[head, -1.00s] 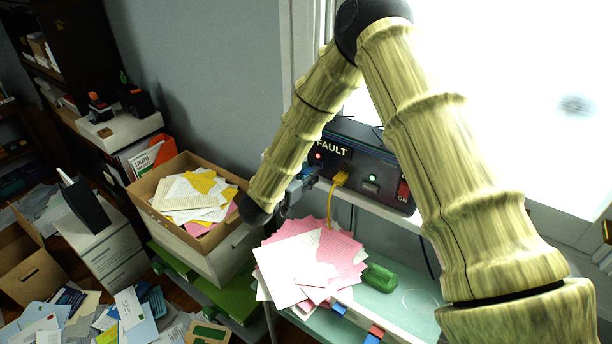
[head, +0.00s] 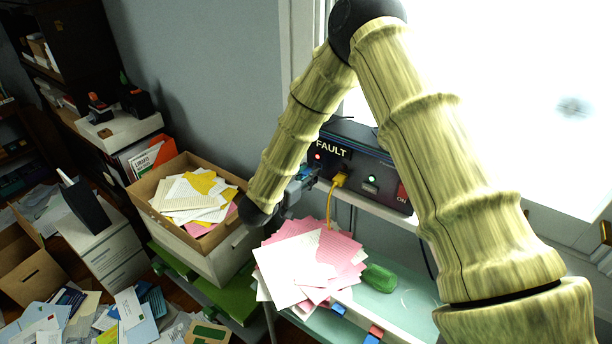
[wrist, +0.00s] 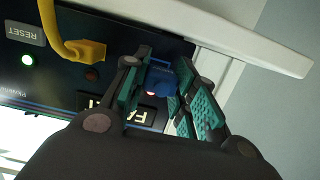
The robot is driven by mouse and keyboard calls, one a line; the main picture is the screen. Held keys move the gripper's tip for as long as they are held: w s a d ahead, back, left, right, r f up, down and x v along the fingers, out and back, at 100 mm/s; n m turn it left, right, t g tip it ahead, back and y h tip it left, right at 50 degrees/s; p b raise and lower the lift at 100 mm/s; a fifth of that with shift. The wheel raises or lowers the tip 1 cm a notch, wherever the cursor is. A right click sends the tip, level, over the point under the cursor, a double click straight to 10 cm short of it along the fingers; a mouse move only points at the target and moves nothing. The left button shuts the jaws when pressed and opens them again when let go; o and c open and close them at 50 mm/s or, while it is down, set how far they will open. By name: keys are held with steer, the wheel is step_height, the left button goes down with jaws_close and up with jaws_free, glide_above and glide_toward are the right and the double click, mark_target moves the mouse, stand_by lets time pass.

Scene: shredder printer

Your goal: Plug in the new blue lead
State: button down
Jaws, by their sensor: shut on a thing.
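The black device (head: 385,170) stands on a white shelf below the window, its front panel marked FAULT. A red light glows beside that word. My gripper (head: 300,187) is at the left end of this panel, partly hidden by my own arm. In the wrist view my gripper (wrist: 160,90) has its teal-padded fingers closed around the blue plug (wrist: 160,77) of the blue lead. The plug is right at the panel, beside the FAULT label. I cannot tell whether it is seated in a socket. The rest of the blue lead is hidden.
A yellow lead (head: 340,180) is plugged into the panel close beside my gripper; its plug also shows in the wrist view (wrist: 85,50). Pink and white papers (head: 310,262) pile up below. A box of papers (head: 165,205) stands to the left.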

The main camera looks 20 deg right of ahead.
mark_target(312, 168)
steer(key=shift+r+x, duration=0.15)
steer(key=shift+x, duration=0.55)
steer(key=shift+r+x, duration=0.1)
steer(key=shift+x, duration=0.65)
steer(key=c, duration=1.1)
jaws_free()
steer(key=shift+d, duration=0.1)
